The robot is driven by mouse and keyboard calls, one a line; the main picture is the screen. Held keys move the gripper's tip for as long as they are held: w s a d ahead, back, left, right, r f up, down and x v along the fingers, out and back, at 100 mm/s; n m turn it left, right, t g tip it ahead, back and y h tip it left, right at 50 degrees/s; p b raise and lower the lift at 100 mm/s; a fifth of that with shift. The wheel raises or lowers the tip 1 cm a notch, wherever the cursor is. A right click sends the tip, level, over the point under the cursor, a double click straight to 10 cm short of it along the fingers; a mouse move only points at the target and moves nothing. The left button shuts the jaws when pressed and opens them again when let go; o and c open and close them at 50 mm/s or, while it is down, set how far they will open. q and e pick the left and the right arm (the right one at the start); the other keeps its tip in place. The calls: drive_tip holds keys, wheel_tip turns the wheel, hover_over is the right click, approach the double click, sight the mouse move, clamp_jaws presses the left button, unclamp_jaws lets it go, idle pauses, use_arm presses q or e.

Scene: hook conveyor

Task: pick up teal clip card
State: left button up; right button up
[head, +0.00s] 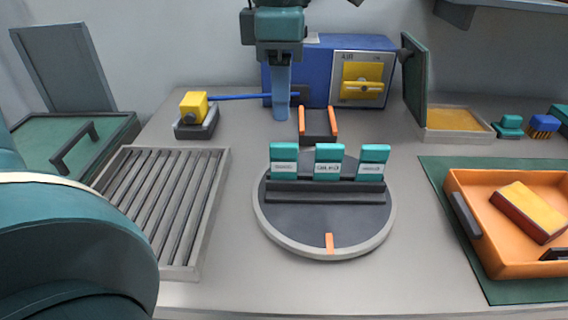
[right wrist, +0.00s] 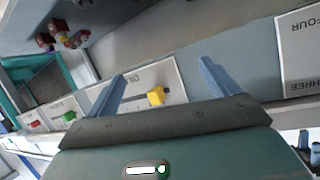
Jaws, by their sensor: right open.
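Three teal clip cards (head: 283,161), (head: 328,161), (head: 373,161) with white labels stand side by side in a dark slotted holder on a round grey turntable (head: 325,226). The label lettering is too small to read surely. My left gripper (head: 281,118) hangs fingers down beyond the turntable, in front of the blue box, apart from the cards. Its blue fingers overlap from this side, so their gap is hidden. My right gripper (right wrist: 162,70) is open and empty in the right wrist view, facing white labelled panels; no teal card shows surely there.
A blue machine (head: 318,65) with a yellow handle stands at the back. A roller rack (head: 222,165) is left of the turntable. An orange tray (head: 505,262) with a yellow block (head: 530,210) is at the right. A yellow block (right wrist: 156,96) shows on a white panel. The front counter is clear.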

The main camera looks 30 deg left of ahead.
use_arm(q)
hover_over(283, 144)
wheel_tip(283, 144, down, 4)
drive_tip(key=shift+f, duration=3)
drive_tip(key=shift+b, duration=0.3)
drive_tip(key=shift+c, duration=0.5)
clamp_jaws()
